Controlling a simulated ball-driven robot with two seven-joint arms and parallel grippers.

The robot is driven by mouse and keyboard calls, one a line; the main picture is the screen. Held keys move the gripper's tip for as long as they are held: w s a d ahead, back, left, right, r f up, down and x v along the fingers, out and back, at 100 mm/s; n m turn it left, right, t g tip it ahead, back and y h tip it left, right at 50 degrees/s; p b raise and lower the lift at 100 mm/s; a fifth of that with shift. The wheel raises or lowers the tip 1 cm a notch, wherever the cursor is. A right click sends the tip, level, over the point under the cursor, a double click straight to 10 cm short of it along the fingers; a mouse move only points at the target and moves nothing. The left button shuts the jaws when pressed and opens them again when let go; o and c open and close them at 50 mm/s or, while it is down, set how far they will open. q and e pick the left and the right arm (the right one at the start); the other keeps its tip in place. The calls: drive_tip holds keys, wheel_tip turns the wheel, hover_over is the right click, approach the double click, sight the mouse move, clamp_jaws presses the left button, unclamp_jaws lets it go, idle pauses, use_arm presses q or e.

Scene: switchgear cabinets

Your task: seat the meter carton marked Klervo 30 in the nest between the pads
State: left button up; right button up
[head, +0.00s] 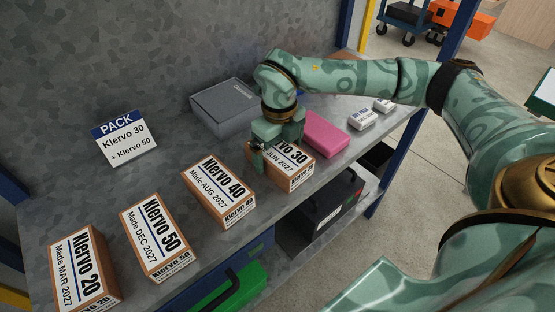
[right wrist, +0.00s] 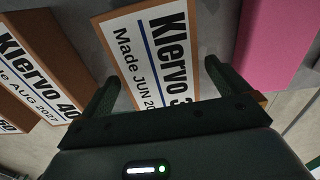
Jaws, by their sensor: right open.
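The carton marked Klervo 30 (head: 298,178) stands on the grey shelf, made JUN 2027, right of the Klervo 40 carton. My right gripper (head: 272,152) is over its left part and hides some of its label. In the right wrist view the open fingers (right wrist: 162,72) lie on either side of the Klervo 30 carton's white label (right wrist: 155,40). Whether they touch the carton I cannot tell. I cannot make out a nest with pads in either view. My left gripper is not in view.
Klervo 40 (head: 221,190), Klervo 50 (head: 158,236) and Klervo 20 (head: 84,272) cartons stand left along the shelf. A grey case (head: 224,106) and a PACK sign (head: 125,140) stand behind.

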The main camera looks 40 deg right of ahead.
wheel_tip(320, 180, down, 3)
drive_tip(key=shift+r, duration=0.2)
drive_tip(key=c, duration=1.3)
drive_tip(key=shift+r, duration=0.1)
